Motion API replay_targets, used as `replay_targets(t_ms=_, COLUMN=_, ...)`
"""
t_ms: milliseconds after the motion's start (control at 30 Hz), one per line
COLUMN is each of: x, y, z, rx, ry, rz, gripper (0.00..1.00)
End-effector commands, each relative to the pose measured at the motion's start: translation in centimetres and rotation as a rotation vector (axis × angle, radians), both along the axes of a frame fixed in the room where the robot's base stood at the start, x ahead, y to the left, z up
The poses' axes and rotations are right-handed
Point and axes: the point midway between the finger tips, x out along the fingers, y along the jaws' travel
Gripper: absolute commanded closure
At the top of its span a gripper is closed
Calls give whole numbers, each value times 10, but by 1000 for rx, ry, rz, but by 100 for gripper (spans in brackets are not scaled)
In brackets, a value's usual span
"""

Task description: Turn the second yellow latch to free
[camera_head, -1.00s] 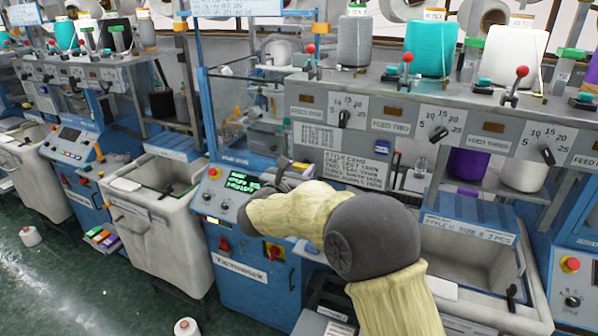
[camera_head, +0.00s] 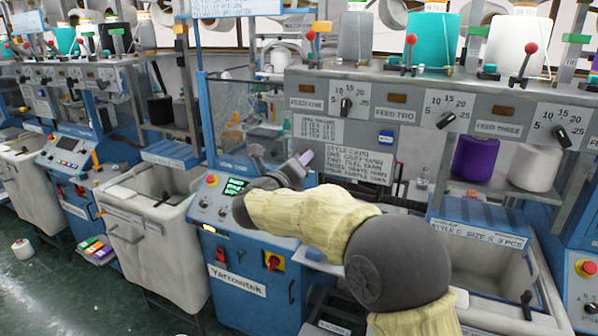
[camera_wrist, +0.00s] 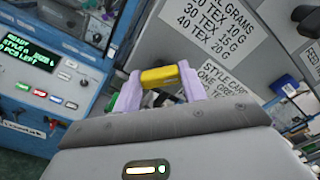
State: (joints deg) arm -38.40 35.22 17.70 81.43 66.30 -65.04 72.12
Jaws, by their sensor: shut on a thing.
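In the wrist view, my gripper (camera_wrist: 160,84) has its two lilac fingers closed on the sides of a short yellow piece, which looks like a yellow latch (camera_wrist: 160,76). It lies across between the fingertips, slightly tilted. What it is fixed to is hidden, and I cannot tell which latch in the row it is. In the head view, my gripper (camera_head: 305,158) is by the left end of the grey machine front, beside the style card. Only a lilac fingertip shows there, and the yellow piece is hidden.
A control panel with a green display (camera_wrist: 33,58) is to the left. The style card (camera_head: 345,165) is close to the right of my gripper. Above are feed dials (camera_head: 345,106) and red-knobbed levers (camera_head: 525,65).

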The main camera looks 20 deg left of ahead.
Motion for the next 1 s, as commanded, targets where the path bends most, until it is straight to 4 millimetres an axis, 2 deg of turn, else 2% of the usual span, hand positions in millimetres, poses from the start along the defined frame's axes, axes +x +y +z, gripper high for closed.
replay_targets(t_ms=600, x=0, y=1, z=0, rx=-567, ry=45, rz=2, gripper=81)
replay_targets(t_ms=1000, x=0, y=2, z=-2, rx=-768, ry=62, rz=3, gripper=81)
